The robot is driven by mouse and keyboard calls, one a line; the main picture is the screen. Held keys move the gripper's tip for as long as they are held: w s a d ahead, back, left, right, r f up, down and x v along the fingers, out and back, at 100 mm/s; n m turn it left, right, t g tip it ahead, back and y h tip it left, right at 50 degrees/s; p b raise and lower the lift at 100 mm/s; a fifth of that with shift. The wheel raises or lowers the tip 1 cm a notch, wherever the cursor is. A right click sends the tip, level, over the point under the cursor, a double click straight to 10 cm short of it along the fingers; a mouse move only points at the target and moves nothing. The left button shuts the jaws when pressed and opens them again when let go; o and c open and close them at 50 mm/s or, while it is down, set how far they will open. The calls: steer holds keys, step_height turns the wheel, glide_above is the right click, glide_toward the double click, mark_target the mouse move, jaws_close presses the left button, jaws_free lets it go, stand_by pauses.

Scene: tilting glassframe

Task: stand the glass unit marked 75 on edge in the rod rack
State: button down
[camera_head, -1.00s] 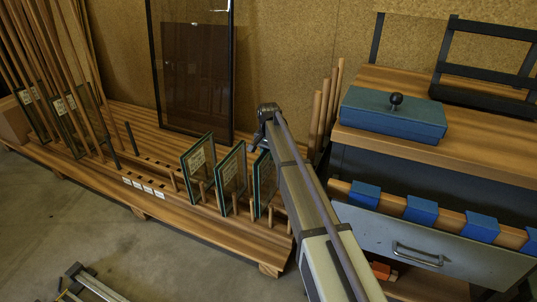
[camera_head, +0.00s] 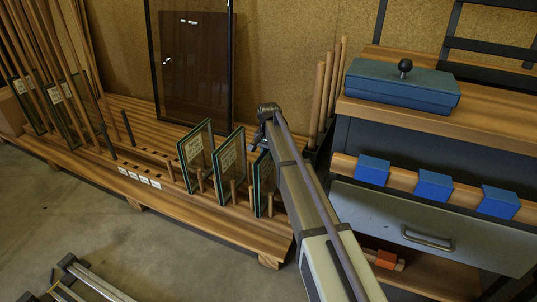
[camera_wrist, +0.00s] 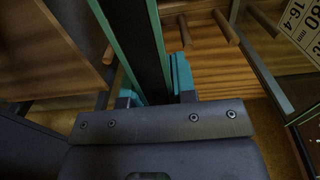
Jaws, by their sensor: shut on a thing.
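My gripper (camera_head: 257,146) is shut on a glass unit (camera_head: 263,184) at the right end of the row on the wooden platform. In the wrist view its teal pads (camera_wrist: 156,82) grip the unit's edge (camera_wrist: 138,35), with teal glass either side of a dark spacer. This unit stands upright; its label is hidden, so I cannot read a 75. Two labelled units (camera_head: 196,155) (camera_head: 231,166) stand just left of it among short pegs. The wrist view shows a neighbouring label (camera_wrist: 301,28) reading "80 mm". The rod rack (camera_head: 62,60) with tall rods is at the left, holding other units.
Small white labels (camera_head: 139,178) and a row of holes lie mid-platform, with free room there. A large dark framed pane (camera_head: 192,70) leans behind. A cabinet with a blue box (camera_head: 402,86), blue blocks (camera_head: 434,186) and a drawer (camera_head: 430,220) stands close on the right.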

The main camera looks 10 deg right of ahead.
steer(key=shift+f+b, duration=0.4)
steer(key=shift+b, duration=0.05)
stand_by(0.6)
steer(key=c, duration=0.8)
jaws_free()
steer(key=shift+c, duration=0.2)
steer(key=shift+r, duration=0.15)
step_height(320, 180, up, 6)
steer(key=p, duration=0.6)
steer(key=shift+a, duration=0.1)
